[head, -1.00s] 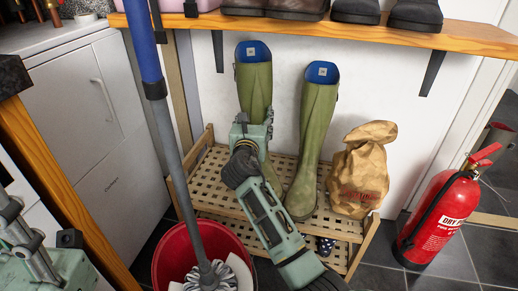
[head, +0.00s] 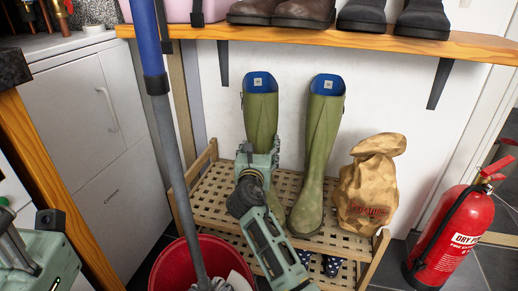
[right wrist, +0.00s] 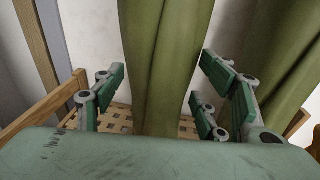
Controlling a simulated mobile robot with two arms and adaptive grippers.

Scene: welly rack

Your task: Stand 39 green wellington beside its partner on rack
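A green wellington (head: 261,118) with a blue lining is upright over the left part of the slatted wooden rack (head: 219,191).
A crumpled paper bag (head: 367,187) stands at the rack's right end. Spotted shoes (head: 332,266) sit lower down. A wooden shelf (head: 300,36) with footwear is above. A mop (head: 171,140) in a red bucket (head: 178,270) stands front left, a fire extinguisher (head: 455,240) right.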

